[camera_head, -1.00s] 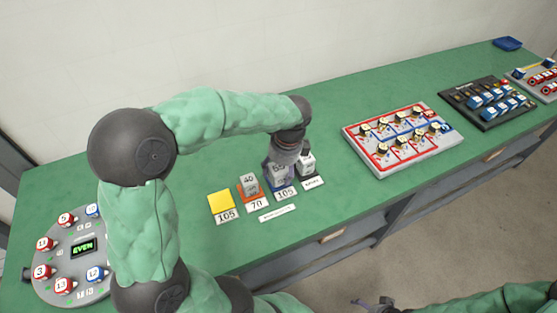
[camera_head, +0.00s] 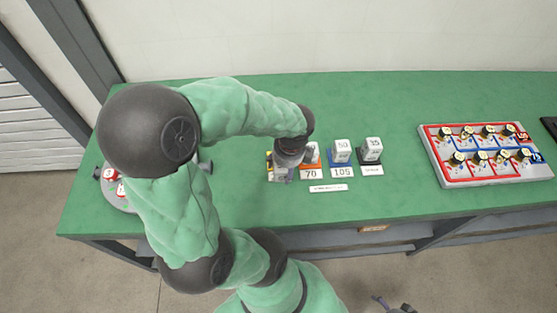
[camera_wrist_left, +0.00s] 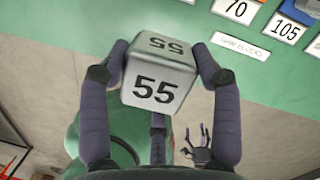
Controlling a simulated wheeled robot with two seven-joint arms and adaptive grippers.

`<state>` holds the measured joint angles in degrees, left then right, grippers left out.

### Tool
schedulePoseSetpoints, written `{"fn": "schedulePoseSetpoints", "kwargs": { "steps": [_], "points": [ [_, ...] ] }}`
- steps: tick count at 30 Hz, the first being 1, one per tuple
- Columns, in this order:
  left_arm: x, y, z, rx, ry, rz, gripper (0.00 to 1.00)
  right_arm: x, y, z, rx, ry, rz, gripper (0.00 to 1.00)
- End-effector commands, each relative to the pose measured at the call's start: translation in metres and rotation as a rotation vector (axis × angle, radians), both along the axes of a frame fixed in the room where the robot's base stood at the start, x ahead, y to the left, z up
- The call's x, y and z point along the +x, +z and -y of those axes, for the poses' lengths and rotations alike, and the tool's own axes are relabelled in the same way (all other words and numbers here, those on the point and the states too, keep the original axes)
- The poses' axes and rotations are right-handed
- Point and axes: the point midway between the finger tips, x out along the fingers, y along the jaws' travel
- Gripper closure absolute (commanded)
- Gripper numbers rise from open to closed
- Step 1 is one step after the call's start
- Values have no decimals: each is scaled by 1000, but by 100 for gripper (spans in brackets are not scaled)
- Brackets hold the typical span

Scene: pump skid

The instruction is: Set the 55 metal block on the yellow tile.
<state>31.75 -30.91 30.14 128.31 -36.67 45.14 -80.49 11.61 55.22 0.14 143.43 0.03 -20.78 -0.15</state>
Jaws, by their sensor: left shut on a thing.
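My left gripper (camera_head: 283,172) is shut on the 55 metal block (camera_wrist_left: 158,85). In the left wrist view the pale cube sits between the two dark fingers, with 55 on two faces. In the head view the wrist and gripper largely cover the block and the yellow tile (camera_head: 269,159), of which only a sliver shows. The gripper is over or just in front of that tile; contact cannot be told. My right gripper (camera_wrist_left: 198,147) is empty with its fingers spread, low in the left wrist view, and partly shows at the head view's bottom edge.
Right of the yellow tile stand a block on the orange tile (camera_head: 311,164), the 50 block (camera_head: 342,147) on a blue tile and the 35 block (camera_head: 373,146) on a dark tile. A red-and-blue switch panel (camera_head: 485,177) lies farther right. The green bench (camera_head: 225,165) is clear behind.

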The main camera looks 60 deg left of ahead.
Motion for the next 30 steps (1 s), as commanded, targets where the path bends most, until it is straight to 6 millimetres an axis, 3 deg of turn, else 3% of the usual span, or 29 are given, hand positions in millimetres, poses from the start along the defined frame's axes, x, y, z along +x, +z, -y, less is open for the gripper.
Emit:
{"fn": "schedulePoseSetpoints", "kwargs": {
  "steps": [5, 18, 24, 30],
  "points": [
    [-4, -7, -9, 2, 1, 1, 89, 0, -3, 0, 0, 0, 0, 10],
    [37, -48, -85, 2, 0, 0, 89, 0, -25, 0, 0, 0, 0, 10],
    [49, -80, -106, 1, 0, 0, 89, 0, -37, 0, 0, 0, 0, 10],
    [55, -92, -116, 2, -1, 1, 89, 0, -41, 0, 0, 0, 0, 10]
  ]
}}
